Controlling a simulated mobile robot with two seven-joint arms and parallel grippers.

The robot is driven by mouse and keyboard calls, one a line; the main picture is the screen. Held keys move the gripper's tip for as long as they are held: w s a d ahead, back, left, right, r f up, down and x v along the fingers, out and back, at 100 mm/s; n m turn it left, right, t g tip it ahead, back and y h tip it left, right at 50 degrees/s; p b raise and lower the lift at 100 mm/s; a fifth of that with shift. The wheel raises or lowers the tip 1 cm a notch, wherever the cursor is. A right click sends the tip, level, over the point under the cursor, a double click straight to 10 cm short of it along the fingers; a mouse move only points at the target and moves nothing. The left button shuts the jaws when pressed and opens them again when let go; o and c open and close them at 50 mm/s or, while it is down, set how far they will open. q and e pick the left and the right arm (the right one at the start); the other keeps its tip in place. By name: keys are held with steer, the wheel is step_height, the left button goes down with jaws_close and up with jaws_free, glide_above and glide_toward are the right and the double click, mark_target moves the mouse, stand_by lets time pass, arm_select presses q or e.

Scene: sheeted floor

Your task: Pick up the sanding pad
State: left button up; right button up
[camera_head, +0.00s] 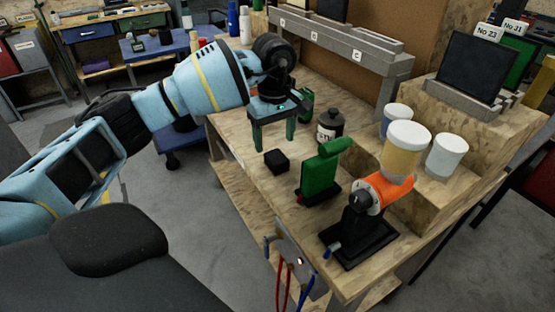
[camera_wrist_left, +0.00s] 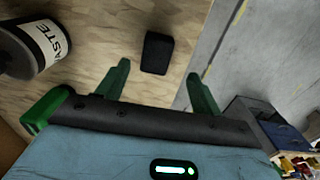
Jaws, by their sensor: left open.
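A small black block (camera_head: 277,161), which I take to be the sanding pad, lies on the wooden bench near its left edge. It also shows in the left wrist view (camera_wrist_left: 157,53), beyond and between the fingertips. My left gripper (camera_head: 274,141) is open and empty, its two green fingers pointing down above the bench just behind the block. The block is apart from both fingers. My right gripper is not in view.
A dark bottle (camera_head: 330,126) stands right of the gripper. A green tool with a black base (camera_head: 322,170) and an orange tool on a black stand (camera_head: 368,205) are nearer. White-lidded jars (camera_head: 405,150) stand on the raised wooden step. The bench's left edge is close to the block.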

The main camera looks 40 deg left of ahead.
mark_target(276, 156)
arm_select(q)
steer(key=shift+w+f, duration=0.1)
steer(key=shift+f, duration=1.05)
steer(key=f, duration=0.4)
steer(key=shift+w+f, duration=0.2)
steer(key=shift+f, duration=0.1)
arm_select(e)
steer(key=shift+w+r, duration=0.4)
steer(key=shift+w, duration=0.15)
arm_select(q)
steer(key=shift+c, duration=0.3)
steer(key=shift+c, duration=1.2)
steer(key=c, duration=0.8)
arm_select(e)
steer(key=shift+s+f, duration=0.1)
arm_select(q)
steer(key=shift+o, duration=0.2)
steer(key=shift+r, duration=0.1)
